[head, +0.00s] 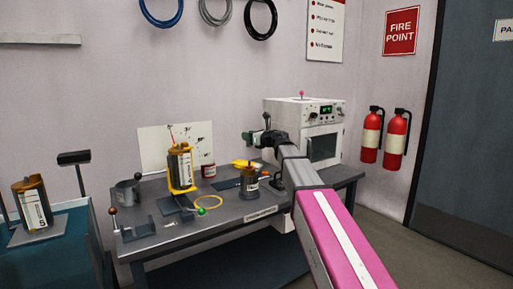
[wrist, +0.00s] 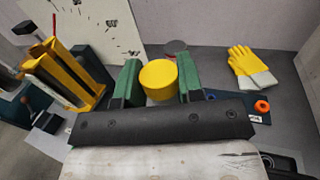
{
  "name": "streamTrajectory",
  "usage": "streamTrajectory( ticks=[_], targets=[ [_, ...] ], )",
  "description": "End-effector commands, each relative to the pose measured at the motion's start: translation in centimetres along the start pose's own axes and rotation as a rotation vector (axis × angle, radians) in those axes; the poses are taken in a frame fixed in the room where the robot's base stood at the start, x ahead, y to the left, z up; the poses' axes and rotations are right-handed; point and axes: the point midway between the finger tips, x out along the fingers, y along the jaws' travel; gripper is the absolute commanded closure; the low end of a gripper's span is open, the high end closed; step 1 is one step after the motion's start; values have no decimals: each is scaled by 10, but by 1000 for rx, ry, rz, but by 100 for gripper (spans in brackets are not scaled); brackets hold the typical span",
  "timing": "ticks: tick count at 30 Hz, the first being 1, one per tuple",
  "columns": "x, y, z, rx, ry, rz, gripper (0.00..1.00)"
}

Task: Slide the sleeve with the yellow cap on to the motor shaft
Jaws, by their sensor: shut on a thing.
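The sleeve's round yellow cap (wrist: 158,75) shows between the green fingers of my gripper (wrist: 158,84) in the wrist view. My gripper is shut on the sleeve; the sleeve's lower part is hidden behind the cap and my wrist. In the head view, my gripper (head: 256,133) is above the right part of the bench, and the sleeve cannot be made out. A short brown-and-grey cylindrical unit (head: 249,181) stands on the bench below it. A taller amber unit (head: 180,166) stands in a yellow frame to the left. I cannot tell which carries the motor shaft.
Yellow gloves (wrist: 243,65) lie ahead of my gripper. A white box machine (head: 305,125) stands at the back right.

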Motion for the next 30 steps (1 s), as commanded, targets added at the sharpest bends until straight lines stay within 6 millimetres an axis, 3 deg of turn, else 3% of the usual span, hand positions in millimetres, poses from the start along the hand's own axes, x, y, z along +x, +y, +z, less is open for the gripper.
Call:
streamTrajectory(
  ticks=[14,30],
  targets=[
    [1,0,-1,1,-1,1,91],
    [1,0,-43,0,-1,1,91]
  ],
)
